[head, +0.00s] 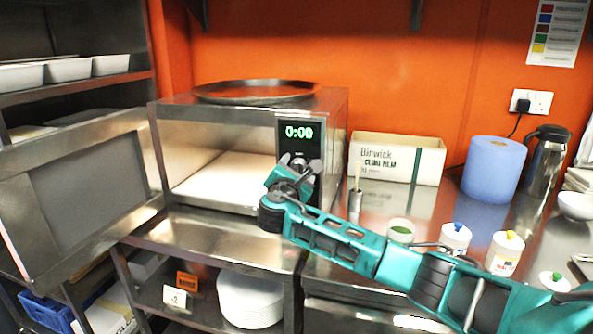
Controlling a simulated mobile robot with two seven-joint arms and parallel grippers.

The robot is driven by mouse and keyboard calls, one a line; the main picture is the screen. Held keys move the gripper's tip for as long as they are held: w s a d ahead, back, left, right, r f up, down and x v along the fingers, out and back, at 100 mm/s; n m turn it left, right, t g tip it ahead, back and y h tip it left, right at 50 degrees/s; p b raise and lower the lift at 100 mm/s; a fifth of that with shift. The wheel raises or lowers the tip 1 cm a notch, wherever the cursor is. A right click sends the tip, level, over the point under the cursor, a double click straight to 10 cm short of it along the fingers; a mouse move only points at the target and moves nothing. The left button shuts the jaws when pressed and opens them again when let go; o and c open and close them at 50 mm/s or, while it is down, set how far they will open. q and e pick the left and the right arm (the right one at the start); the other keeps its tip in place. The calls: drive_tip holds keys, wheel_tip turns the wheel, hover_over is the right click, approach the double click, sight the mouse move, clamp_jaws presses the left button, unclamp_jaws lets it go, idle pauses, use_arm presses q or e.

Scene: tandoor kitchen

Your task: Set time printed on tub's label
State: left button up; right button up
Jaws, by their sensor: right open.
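A steel oven (335,125) stands on the counter with its door (85,190) swung open to the left. Its display (299,132) reads 0:00 in green. My right gripper (298,164) is open in front of the control panel, just below the display, and hides the controls there. I cannot tell whether it touches them. No food tub shows inside the oven, where a pale floor (230,180) is seen. White containers stand behind my right arm, one with a yellow cap and a label (503,262) too small to read. I cannot tell which is the tub. My left gripper is out of view.
A dark round tray (256,92) lies on the oven. To its right are a cling film box (398,157), a blue paper roll (493,170) and a steel flask (545,160). White plates (250,300) sit on the shelf below. White pans (68,70) fill the left shelf.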

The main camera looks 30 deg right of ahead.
drive_tip(key=shift+c, duration=0.3)
drive_tip(key=shift+c, duration=0.7)
drive_tip(key=c, duration=0.9)
drive_tip(key=shift+o, duration=0.2)
